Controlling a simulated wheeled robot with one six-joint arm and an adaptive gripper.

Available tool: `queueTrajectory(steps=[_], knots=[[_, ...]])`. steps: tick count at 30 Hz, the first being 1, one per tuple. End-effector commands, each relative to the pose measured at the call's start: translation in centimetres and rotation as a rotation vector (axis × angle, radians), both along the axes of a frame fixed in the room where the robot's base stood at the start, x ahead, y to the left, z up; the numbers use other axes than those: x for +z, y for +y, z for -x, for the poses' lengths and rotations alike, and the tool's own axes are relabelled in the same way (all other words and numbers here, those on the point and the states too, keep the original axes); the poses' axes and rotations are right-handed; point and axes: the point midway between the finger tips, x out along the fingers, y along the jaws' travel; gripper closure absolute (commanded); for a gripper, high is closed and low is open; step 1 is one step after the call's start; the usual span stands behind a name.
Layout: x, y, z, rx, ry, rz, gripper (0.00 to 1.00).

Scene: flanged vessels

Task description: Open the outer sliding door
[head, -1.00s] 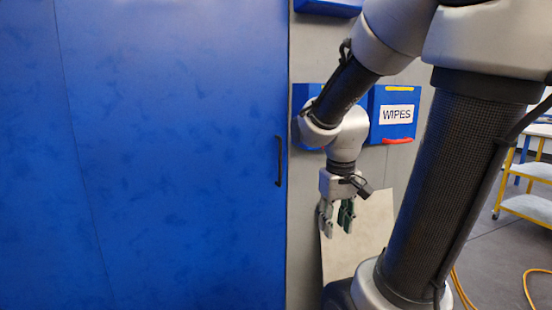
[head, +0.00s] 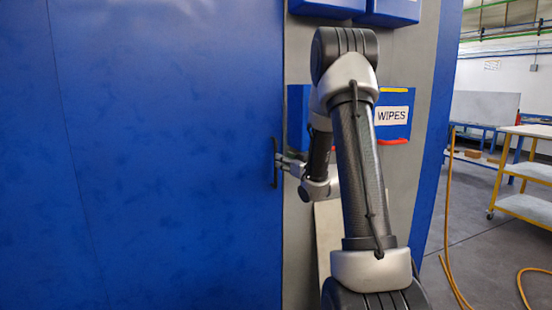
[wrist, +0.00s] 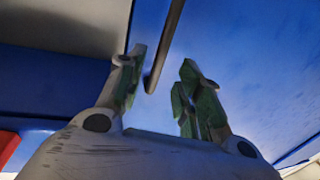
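The blue sliding door (head: 150,150) fills the left half of the head view. Its dark vertical bar handle (head: 276,163) is near the door's right edge. My gripper (head: 279,161) is at the handle, pointing left. In the wrist view the handle (wrist: 164,48) runs between the two green-padded fingers of my gripper (wrist: 158,88). The fingers are open, with a gap on each side of the bar. The handle's lower end shows between the fingertips.
A grey panel (head: 299,240) lies right of the door, with a blue WIPES box (head: 393,115) behind my arm and blue boxes above. A yellow-framed cart (head: 525,175) and a yellow hose (head: 449,220) are at the right. Grey floor is free between them.

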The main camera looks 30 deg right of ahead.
Motion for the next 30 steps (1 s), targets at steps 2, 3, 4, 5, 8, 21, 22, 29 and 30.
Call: queueTrajectory(steps=[2,3,4,5,8,21,22,29,30], knots=[[-0.1,0.1,-1.1,0.000,0.002,-0.002,0.65],[-0.1,0.1,-1.8,0.000,0.003,-0.002,0.65],[-0.1,0.2,-2.3,0.001,0.002,-0.002,0.65],[-0.1,0.2,-2.9,0.001,0.002,-0.001,0.65],[-0.1,0.2,-4.6,0.000,0.003,-0.001,0.65],[-0.1,0.3,-7.2,-0.002,0.005,-0.002,0.65],[-0.1,0.3,-7.2,-0.002,0.005,-0.002,0.65],[-0.1,0.3,-7.2,-0.002,0.005,-0.002,0.97],[-0.1,0.3,-7.2,-0.002,0.005,-0.002,1.00]])
